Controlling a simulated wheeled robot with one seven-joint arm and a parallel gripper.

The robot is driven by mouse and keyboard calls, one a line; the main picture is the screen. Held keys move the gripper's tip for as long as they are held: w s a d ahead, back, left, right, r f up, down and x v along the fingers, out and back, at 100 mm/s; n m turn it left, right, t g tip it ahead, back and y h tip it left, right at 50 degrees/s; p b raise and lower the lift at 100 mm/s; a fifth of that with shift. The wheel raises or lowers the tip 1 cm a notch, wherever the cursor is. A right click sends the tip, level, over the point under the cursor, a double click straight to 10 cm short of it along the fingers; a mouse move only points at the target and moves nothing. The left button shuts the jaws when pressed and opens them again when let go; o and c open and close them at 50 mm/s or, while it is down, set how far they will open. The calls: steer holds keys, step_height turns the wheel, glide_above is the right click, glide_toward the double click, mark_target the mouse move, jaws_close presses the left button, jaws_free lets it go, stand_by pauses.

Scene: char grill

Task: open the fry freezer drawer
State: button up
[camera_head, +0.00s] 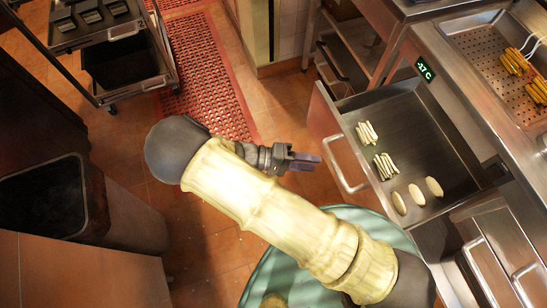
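The fry freezer drawer (437,143) is pulled well out from under the steel counter on the right. Bundles of pale fries (367,133) and several oval patties (416,194) lie inside it. Its bar handle (346,172) is on the front panel, facing left. My gripper (307,162) is left of the handle and apart from it in the picture. Its two fingers point right, with a small gap between them, and nothing shows in them.
A lit temperature display (424,70) is on the counter edge above the drawer. Other steel drawers (496,270) are at lower right. A dark cart (122,55) stands at upper left and a bin (42,200) at left. Tiled floor with a red mat (205,70) is clear between.

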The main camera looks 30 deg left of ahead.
steer(key=v, duration=0.9)
steer(key=shift+s+b, duration=0.25)
steer(key=shift+b, duration=0.1)
steer(key=shift+w+a, duration=0.1)
step_height(320, 180, up, 6)
steer(key=m+g+y, duration=0.3)
steer(key=g+y, duration=0.5)
steer(key=g, duration=0.1)
glide_above(347, 143)
steer(key=s, duration=0.3)
steer(key=d+r+m+t+y, duration=0.25)
steer(key=d+r, duration=0.25)
steer(key=d, duration=0.3)
steer(key=d+r+m+t+y, duration=0.15)
steer(key=d+r+y, duration=0.25)
steer(key=d, duration=0.4)
step_height(347, 143, up, 14)
steer(key=p, duration=1.4)
steer(key=shift+w+n+t, duration=0.2)
steer(key=shift+n+t, duration=0.1)
steer(key=shift+n, duration=0.1)
